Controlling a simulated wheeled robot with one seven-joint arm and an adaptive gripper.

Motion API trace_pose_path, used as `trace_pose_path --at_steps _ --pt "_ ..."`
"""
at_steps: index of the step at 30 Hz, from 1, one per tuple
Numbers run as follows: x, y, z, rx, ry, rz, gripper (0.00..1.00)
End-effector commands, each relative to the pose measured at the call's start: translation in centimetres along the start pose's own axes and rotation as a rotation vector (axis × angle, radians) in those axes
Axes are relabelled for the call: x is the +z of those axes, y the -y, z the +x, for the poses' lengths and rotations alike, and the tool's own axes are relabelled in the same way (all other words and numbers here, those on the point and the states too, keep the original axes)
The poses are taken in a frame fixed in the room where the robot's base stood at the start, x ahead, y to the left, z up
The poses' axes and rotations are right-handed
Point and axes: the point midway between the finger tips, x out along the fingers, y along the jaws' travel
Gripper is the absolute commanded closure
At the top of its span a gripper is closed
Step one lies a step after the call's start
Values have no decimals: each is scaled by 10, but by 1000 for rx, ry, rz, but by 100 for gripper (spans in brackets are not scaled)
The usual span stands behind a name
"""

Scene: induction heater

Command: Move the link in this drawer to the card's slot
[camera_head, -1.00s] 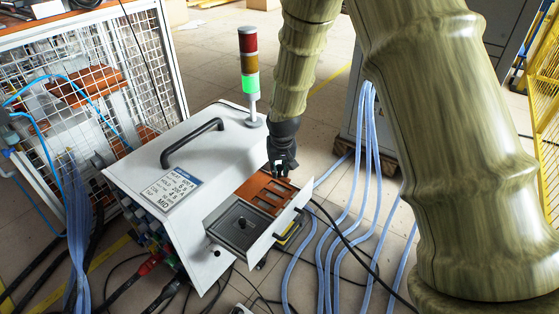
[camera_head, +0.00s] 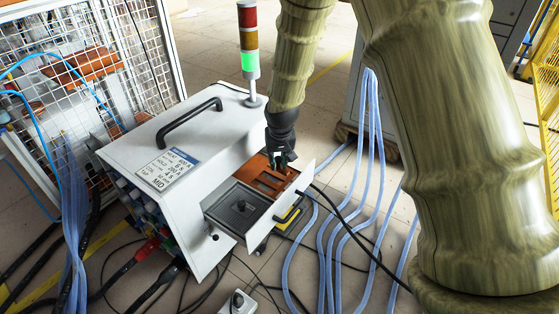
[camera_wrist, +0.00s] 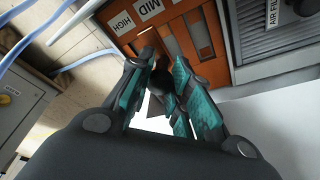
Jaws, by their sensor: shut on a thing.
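The open drawer (camera_head: 256,232) sticks out of the white heater box. Inside it is an orange tap panel (camera_head: 265,183) with slots. My gripper (camera_head: 277,162) is over the far part of the panel. In the wrist view, its fingers (camera_wrist: 160,82) are close together on the link, a small dark piece mostly hidden between them. I cannot tell whether the link touches a slot.
A black handle (camera_head: 190,120) and a signal tower lit green (camera_head: 249,60) stand on the box. Blue hoses (camera_head: 376,150) and black cables lie right of the drawer.

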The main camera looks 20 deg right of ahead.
Motion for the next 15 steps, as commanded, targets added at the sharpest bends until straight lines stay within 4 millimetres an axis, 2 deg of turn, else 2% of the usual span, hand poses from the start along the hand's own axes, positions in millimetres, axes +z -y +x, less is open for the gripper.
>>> trace_pose_path --at_steps 5,15 --pt "1 2 11 0 -1 0 100" --pt "-13 16 15 0 -1 0 100"
